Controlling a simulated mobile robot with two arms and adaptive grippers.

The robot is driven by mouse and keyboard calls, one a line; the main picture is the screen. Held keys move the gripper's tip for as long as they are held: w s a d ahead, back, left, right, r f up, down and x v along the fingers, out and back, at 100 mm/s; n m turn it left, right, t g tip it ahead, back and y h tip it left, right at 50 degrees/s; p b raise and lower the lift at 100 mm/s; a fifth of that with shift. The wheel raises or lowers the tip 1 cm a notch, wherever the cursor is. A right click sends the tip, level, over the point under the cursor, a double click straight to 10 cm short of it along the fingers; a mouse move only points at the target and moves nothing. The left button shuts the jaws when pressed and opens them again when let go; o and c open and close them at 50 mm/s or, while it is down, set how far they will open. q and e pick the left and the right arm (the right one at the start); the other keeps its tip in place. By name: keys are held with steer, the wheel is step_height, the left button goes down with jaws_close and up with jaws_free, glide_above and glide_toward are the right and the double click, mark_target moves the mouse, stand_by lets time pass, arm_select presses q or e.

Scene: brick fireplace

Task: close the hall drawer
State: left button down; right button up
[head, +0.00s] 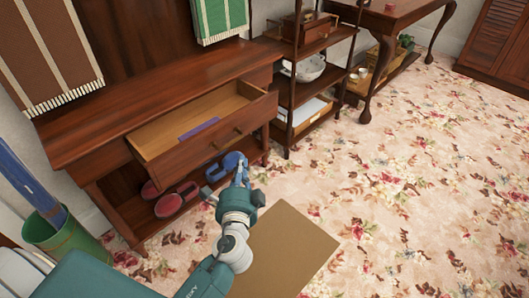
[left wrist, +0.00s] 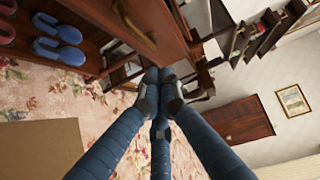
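The hall drawer (head: 215,138) is pulled well out of the dark wooden hall stand (head: 110,112) in the head view. A purple flat object (head: 198,129) lies inside it. The drawer front (left wrist: 158,22) and a handle (left wrist: 128,20) show at the top of the left wrist view. My left gripper (head: 240,176) is in front of the drawer, low and near its right end. In the left wrist view the fingers (left wrist: 160,88) meet at their tips, with nothing visible between them. I cannot tell whether they touch the drawer. My right gripper is not in view.
Red slippers (head: 176,200) and blue slippers (head: 222,166) sit on the stand's low shelf. An open shelf unit (head: 303,97) stands to the right of the stand. A green bin (head: 72,244) is at left. A tan mat (head: 285,255) lies on the floral carpet; the right floor is clear.

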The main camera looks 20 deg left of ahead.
arm_select(q)
step_height(320, 180, up, 3)
glide_toward(236, 117)
steer(key=w+d, duration=0.2)
steer(key=w, duration=0.1)
steer(key=shift+t+y, duration=0.4)
steer(key=a, duration=0.1)
steer(key=w+a, duration=0.1)
steer(key=a+f, duration=0.1)
steer(key=shift+w+a+p, duration=0.3)
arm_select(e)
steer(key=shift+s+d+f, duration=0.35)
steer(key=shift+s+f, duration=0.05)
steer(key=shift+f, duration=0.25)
